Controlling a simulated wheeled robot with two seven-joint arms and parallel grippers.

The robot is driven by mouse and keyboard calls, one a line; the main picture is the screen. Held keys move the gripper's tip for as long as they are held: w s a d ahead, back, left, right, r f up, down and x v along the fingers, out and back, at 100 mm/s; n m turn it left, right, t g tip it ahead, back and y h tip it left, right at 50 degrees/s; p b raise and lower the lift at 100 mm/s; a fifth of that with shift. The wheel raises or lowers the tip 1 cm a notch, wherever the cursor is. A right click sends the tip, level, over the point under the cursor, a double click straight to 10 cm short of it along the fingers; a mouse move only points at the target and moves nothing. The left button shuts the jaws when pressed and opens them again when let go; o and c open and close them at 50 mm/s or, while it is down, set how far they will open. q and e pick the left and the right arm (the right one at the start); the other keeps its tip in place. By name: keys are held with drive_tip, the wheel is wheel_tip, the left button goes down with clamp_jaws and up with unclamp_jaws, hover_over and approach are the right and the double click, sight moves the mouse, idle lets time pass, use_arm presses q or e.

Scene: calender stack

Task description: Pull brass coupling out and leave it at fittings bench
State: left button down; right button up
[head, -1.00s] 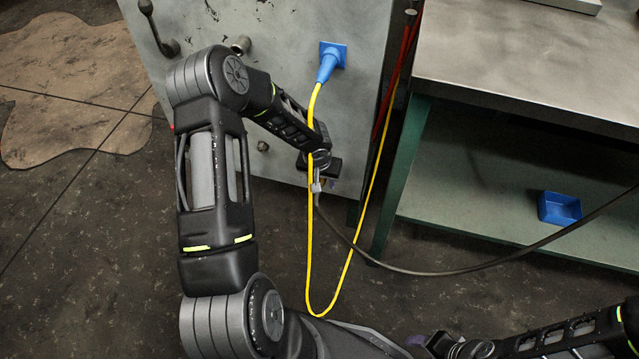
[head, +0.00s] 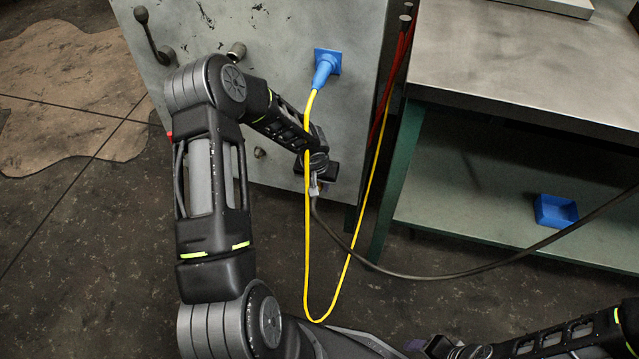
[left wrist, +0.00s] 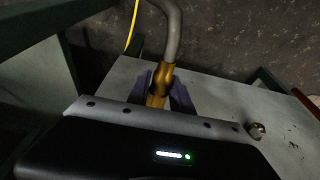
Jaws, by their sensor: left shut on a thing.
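The brass coupling (left wrist: 158,88) shows in the left wrist view between the purple fingers of my left gripper (left wrist: 164,86), which is shut on it. A grey hose (left wrist: 174,35) runs from the coupling toward the top of that view. In the head view my left gripper (head: 316,182) is at the lower right front of the grey cabinet (head: 275,30), mostly hidden by its own wrist. The coupling's inner end is hidden, so I cannot tell whether it is still seated. The fittings bench (head: 520,60) stands at the right. My right gripper (head: 432,346) is partly visible at the bottom edge.
A yellow cable (head: 307,220) hangs from a blue plug (head: 326,68) in a loop across my left wrist. The dark hose (head: 440,277) sags rightward past the bench. A blue bin (head: 555,211) sits on the lower shelf (head: 470,190). Most of the visible bench top is clear.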

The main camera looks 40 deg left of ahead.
use_arm(q)
drive_tip(key=shift+s+d, duration=0.1)
drive_tip(key=shift+s, duration=0.1)
idle(0.7)
drive_tip(key=shift+s+d+f+b, duration=0.15)
drive_tip(key=shift+s+b, duration=0.25)
drive_tip(key=shift+b, duration=0.35)
drive_tip(key=s+b, duration=0.1)
drive_tip(key=s+d+b, duration=0.1)
drive_tip(key=shift+s+b, duration=0.35)
drive_tip(key=shift+s, duration=0.05)
idle(0.4)
